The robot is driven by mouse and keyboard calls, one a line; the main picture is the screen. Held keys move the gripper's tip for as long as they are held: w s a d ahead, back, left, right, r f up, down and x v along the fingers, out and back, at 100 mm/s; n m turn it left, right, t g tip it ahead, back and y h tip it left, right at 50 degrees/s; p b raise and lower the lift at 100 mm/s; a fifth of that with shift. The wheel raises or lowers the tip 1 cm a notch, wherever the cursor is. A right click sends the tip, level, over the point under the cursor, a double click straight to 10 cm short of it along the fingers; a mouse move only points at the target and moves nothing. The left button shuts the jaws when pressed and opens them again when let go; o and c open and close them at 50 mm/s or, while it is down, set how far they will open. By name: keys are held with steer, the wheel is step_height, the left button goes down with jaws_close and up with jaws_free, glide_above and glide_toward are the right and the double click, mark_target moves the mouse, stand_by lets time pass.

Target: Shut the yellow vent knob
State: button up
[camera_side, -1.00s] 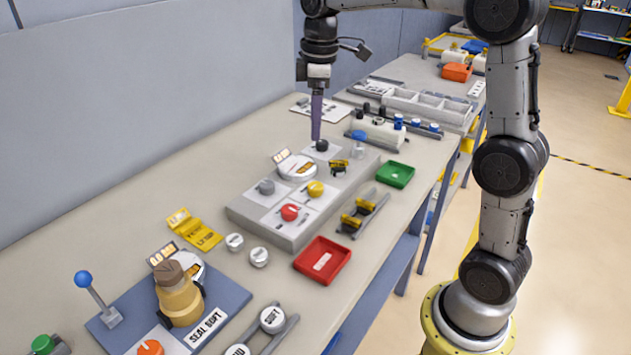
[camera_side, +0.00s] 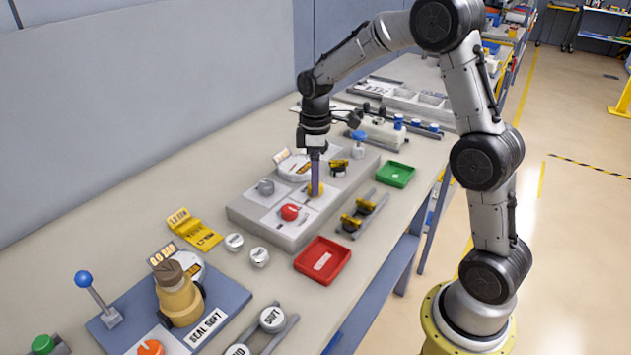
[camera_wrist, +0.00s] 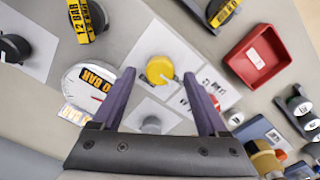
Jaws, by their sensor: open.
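The yellow vent knob (camera_side: 320,189) is on the grey panel block (camera_side: 240,217), partly hidden by my fingers in the side view. My gripper (camera_wrist: 159,76) is open, pointing down, with one finger on each side of the knob. A gap shows between the knob and each finger. In the side view my gripper (camera_side: 315,190) has its tips at about knob height; I cannot tell whether they touch the panel.
A red knob (camera_side: 290,212) and a grey knob (camera_side: 265,187) sit close by on the same block. A dial gauge (camera_wrist: 88,88) lies left of my fingers. A red tray (camera_side: 322,262) and a green tray (camera_side: 395,174) stand in front of and beside the block.

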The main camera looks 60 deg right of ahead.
steer(key=shift+f, duration=0.85)
jaws_close()
